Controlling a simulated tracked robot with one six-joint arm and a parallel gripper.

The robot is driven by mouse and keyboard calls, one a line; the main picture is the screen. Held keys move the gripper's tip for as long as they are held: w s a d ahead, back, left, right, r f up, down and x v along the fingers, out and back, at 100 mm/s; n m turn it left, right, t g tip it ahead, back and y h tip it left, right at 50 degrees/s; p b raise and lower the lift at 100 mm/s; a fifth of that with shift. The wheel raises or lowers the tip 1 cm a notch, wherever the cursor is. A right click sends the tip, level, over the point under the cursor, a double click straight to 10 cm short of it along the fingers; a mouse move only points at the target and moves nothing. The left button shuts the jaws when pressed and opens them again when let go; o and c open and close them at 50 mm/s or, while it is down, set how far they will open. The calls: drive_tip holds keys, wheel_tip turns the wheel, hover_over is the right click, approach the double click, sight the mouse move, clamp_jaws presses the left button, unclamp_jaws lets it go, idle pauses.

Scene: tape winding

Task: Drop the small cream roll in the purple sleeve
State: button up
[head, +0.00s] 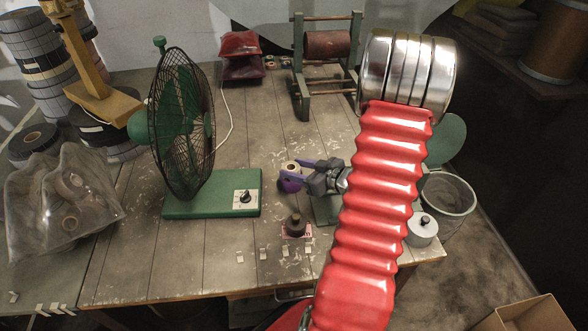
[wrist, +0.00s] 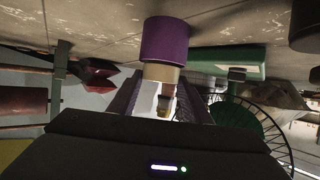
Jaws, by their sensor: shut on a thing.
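The small cream roll (head: 291,166) is held between the fingers of my gripper (head: 297,172). The purple sleeve (head: 289,185) is just under the roll, on the table and partly hidden by a finger. In the wrist view, which is upside down, the cream roll (wrist: 161,73) is between the two dark fingers (wrist: 158,98), and the purple sleeve (wrist: 165,40) lines up with its lower end. The roll meets or overlaps the sleeve's mouth. I cannot tell whether its end is inside.
A green fan (head: 185,125) on a green base (head: 212,193) stands left. A dark roll (head: 295,224) sits near small tape pieces in front. A winding frame (head: 327,55) and red bags (head: 241,55) are at the back. A grey lidded pot (head: 422,230) stands right.

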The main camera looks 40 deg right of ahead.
drive_tip(key=o, duration=1.5)
drive_tip(key=shift+o, duration=0.2)
drive_tip(key=shift+r, duration=0.1)
drive_tip(key=shift+r, duration=2.9)
drive_tip(key=shift+s, duration=0.1)
